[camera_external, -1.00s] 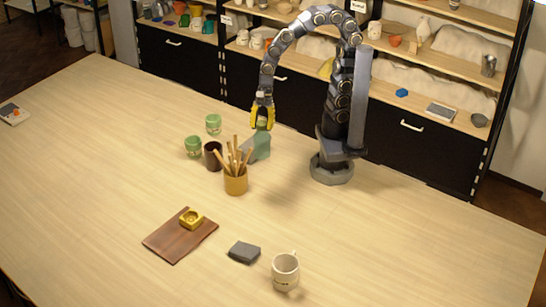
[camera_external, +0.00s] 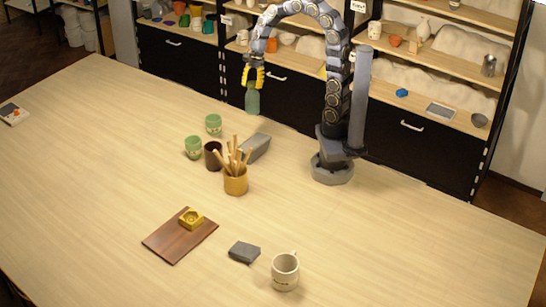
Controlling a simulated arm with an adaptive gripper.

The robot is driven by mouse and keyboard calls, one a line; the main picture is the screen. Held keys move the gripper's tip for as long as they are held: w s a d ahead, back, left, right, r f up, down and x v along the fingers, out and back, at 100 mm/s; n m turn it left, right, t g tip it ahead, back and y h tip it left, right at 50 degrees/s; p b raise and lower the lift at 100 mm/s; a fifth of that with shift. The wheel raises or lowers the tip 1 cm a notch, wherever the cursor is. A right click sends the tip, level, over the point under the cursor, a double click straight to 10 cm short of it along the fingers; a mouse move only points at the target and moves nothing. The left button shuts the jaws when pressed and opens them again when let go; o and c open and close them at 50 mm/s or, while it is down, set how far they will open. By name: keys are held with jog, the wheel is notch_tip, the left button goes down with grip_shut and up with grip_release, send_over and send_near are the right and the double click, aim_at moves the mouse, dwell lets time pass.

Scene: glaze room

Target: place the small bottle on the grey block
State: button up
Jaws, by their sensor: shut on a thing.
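My gripper (camera_external: 253,84) has yellow fingers and is shut on the top of a small green bottle (camera_external: 253,103). The bottle hangs upright in the air near the back edge of the table. A dark grey block (camera_external: 244,252) lies flat on the table at the front, left of a white mug. A longer grey block-like object (camera_external: 256,147) lies on the table below the bottle in the picture, behind the pot of sticks. I cannot tell from the picture which of the two is the task's grey block.
A brown board (camera_external: 170,243) carries a yellow square piece (camera_external: 191,218). The white mug (camera_external: 285,272) stands at the front. The table's right side is clear.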

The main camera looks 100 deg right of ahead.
aim_at(252, 95)
notch_tip(252, 95, down, 5)
jog(key=shift+r, duration=0.1)
notch_tip(252, 95, down, 8)
dwell(0.4)
jog(key=o, duration=1)
jog(key=shift+f, duration=0.25)
